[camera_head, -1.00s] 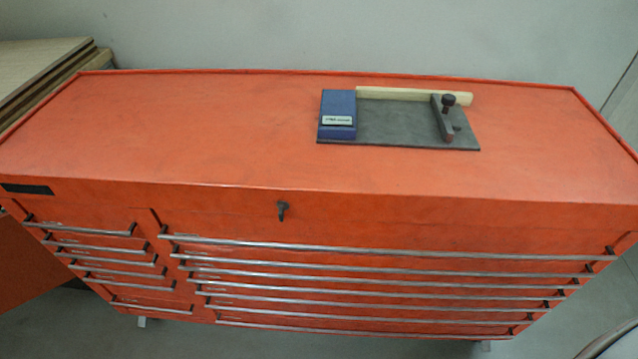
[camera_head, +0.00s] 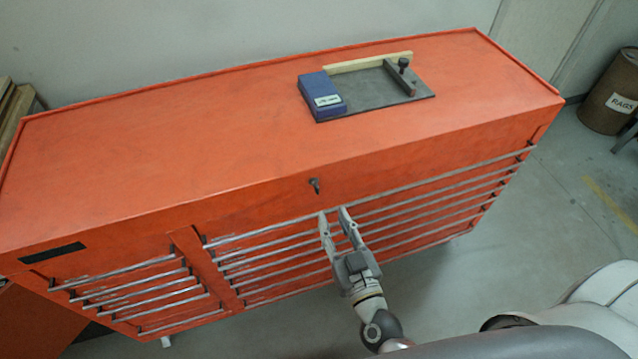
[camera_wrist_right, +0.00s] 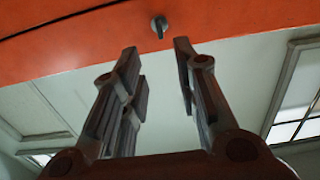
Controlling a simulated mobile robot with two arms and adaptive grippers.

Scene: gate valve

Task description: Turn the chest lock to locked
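The orange tool chest (camera_head: 150,140) stands against the wall. Its lock, a small dark key-like knob (camera_head: 315,185), sits on the upper front face above the long drawers. The knob also shows in the right wrist view (camera_wrist_right: 159,26), beyond the fingertips and roughly between them. My right gripper (camera_head: 333,212) is open and empty, just below the knob and in front of the top long drawer handle. It also shows open in the right wrist view (camera_wrist_right: 156,46). The fingers look apart from the knob. My left gripper is not in view.
A dark board (camera_head: 375,95) with a blue box (camera_head: 321,95) lies on the chest top. Long metal drawer handles (camera_head: 440,182) run across the front. A brown rags bin (camera_head: 612,95) stands at the right. Open floor lies in front of the chest.

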